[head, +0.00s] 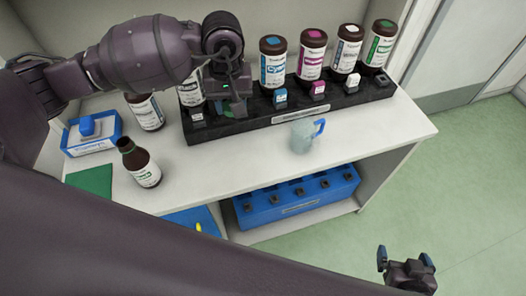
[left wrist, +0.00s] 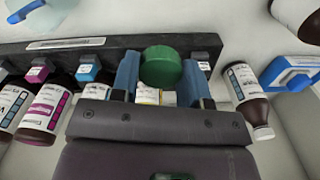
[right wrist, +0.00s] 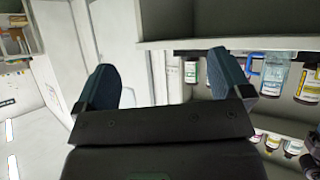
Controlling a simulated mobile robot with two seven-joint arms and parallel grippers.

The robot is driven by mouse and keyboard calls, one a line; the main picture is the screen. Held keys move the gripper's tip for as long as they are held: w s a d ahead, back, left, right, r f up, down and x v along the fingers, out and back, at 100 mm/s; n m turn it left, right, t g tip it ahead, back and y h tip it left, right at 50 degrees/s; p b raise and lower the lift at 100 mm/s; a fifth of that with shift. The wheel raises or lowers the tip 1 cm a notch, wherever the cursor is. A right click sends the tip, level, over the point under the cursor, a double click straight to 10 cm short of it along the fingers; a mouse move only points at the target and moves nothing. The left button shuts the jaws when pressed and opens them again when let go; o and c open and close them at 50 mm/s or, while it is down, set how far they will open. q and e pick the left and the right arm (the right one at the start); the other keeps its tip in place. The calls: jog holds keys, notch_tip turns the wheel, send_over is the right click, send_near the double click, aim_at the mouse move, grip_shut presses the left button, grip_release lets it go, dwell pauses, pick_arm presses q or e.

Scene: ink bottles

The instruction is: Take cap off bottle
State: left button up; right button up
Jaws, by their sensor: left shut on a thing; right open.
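A green cap (left wrist: 160,67) sits between the blue fingers of my left gripper (left wrist: 161,78), which is shut on it. In the head view, my left gripper (head: 238,106) is over the left part of the black rack, and the arm covers much of the cap there. A brown bottle (head: 140,165) stands upright on the table at left, apart from the gripper. Its dark neck shows no coloured cap. I cannot see what is directly under the green cap. My right gripper (head: 405,259) is open and empty, low over the floor at right.
The black rack (head: 260,123) holds several capped ink bottles. A clear cup with a blue handle (head: 301,135) stands in front. A blue and white tray (head: 92,146), a green mat (head: 90,180) and another bottle (head: 149,112) are at left. A blue rack (head: 297,200) is on the lower shelf.

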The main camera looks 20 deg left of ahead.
pick_arm(q)
jog(key=n, duration=0.3)
jog(key=shift+w+d+r+n, duration=0.1)
jog(key=shift+d+n, duration=0.2)
jog(key=shift+n, duration=0.1)
jog(key=shift+d+n, duration=0.2)
jog(key=shift+n, duration=0.9)
jog(key=shift+w+d+r+n+p, duration=0.1)
jog(key=shift+n+p, duration=0.1)
jog(key=shift+n, duration=0.4)
jog(key=shift+d+n+p, duration=0.1)
jog(key=shift+n+p, duration=0.05)
jog(key=shift+n, duration=0.45)
jog(key=n, duration=0.5)
jog(key=n+p, duration=0.3)
jog(key=n, duration=2.7)
send_over(262, 156)
notch_tip(262, 156, down, 15)
jog(key=shift+d+f, duration=0.1)
jog(key=shift+f, duration=0.1)
notch_tip(262, 156, down, 3)
jog(key=shift+f, duration=0.35)
pick_arm(e)
jog(key=r, duration=0.4)
jog(key=shift+w+d+r, duration=0.1)
jog(key=shift+w+d, duration=0.05)
jog(key=shift+w, duration=0.15)
